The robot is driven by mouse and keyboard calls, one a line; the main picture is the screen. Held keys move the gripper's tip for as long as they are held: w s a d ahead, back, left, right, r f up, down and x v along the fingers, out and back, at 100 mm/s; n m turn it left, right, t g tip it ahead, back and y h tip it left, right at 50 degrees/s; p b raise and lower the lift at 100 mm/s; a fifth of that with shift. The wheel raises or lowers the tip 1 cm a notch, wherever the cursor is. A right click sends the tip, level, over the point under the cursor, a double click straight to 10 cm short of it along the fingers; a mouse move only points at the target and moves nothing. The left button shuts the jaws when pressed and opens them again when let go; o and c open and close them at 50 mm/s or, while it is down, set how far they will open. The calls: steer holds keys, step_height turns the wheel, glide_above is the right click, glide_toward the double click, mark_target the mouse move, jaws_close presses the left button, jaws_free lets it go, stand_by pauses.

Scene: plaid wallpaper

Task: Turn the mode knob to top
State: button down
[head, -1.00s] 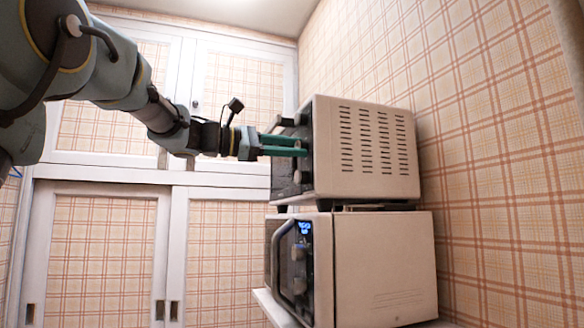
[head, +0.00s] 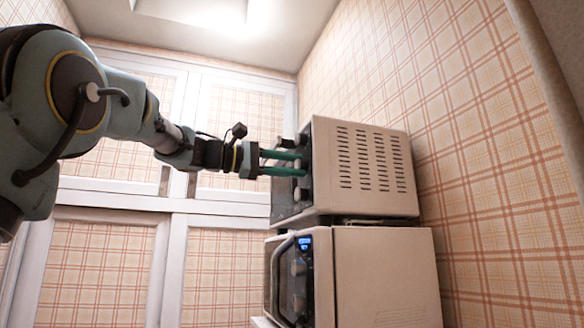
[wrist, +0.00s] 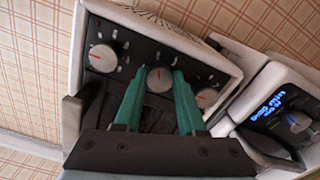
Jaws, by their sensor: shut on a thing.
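A toaster oven (head: 362,175) with a cream body and dark front panel stands on top of another appliance. In the wrist view its panel carries three round silver knobs: a left knob (wrist: 102,58), a middle knob (wrist: 160,82) and a right knob (wrist: 207,97). Each bears a red mark; the middle one's mark sits near its upper edge. I cannot read which knob is labelled mode. My gripper (head: 303,164) reaches the panel from the left with its green fingers. In the wrist view the fingers are shut on the middle knob, one on each side.
A microwave (head: 385,275) with a lit blue display (head: 305,243) and a door handle sits directly below. The plaid wall (head: 455,150) is close on the right. White-framed plaid cupboard doors (head: 110,265) stand behind my arm.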

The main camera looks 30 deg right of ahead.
steer(key=c, duration=0.5)
jaws_free()
steer(key=w+a+b, duration=0.1)
steer(key=w+a, duration=0.1)
steer(key=a, duration=0.8)
steer(key=shift+a, duration=0.35)
